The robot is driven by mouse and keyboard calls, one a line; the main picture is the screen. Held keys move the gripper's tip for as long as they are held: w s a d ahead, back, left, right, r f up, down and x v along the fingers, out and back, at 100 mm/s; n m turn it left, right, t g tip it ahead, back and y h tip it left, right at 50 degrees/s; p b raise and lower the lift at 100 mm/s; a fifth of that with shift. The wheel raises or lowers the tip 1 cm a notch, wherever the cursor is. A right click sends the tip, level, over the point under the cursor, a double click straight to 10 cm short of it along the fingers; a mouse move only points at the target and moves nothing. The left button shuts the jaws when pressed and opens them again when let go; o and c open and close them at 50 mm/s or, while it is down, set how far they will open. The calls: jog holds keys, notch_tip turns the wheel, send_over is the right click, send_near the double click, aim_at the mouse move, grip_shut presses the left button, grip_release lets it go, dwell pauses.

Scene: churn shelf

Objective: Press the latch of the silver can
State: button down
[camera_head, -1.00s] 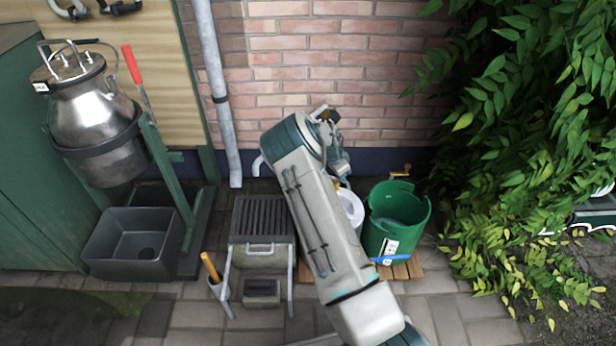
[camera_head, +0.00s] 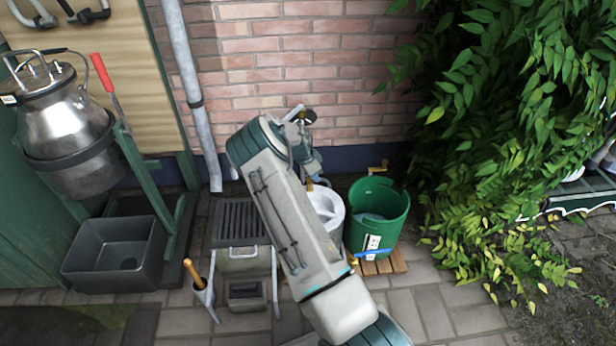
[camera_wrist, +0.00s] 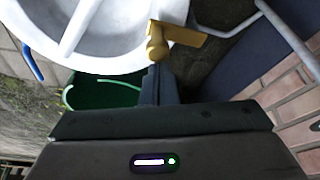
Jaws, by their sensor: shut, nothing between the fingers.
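The silver can (camera_head: 62,130) hangs tilted in a dark ring on a green stand at the left of the head view. Its lid carries metal tubes and bent handles; I cannot make out which part is the latch. A lever with a red grip (camera_head: 101,72) stands beside the can's right side. My gripper is well to the right of the can, mostly hidden behind my arm in the head view. In the wrist view my gripper (camera_wrist: 157,75) is shut and empty. Its tips overlap a yellow tap-like part (camera_wrist: 160,45); I cannot tell whether they touch. The can is outside the wrist view.
A white bucket (camera_head: 328,204) and a green bucket (camera_head: 362,240) stand right of my arm. A grey basin (camera_head: 115,255) sits below the can. A slatted grey stand (camera_head: 240,225) lies between basin and arm. A pipe (camera_head: 190,85) runs down the brick wall. Leafy branches crowd the right.

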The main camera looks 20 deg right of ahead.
jog(key=d, duration=0.2)
jog(key=d+r, duration=0.1)
jog(key=d, duration=0.1)
jog(key=shift+s+r+b, duration=0.15)
jog(key=shift+s+b, duration=0.05)
jog(key=shift+b, duration=0.1)
jog(key=p+v, duration=0.3)
jog(key=v, duration=0.6)
jog(key=shift+w+a, duration=0.15)
jog(key=shift+w, duration=0.1)
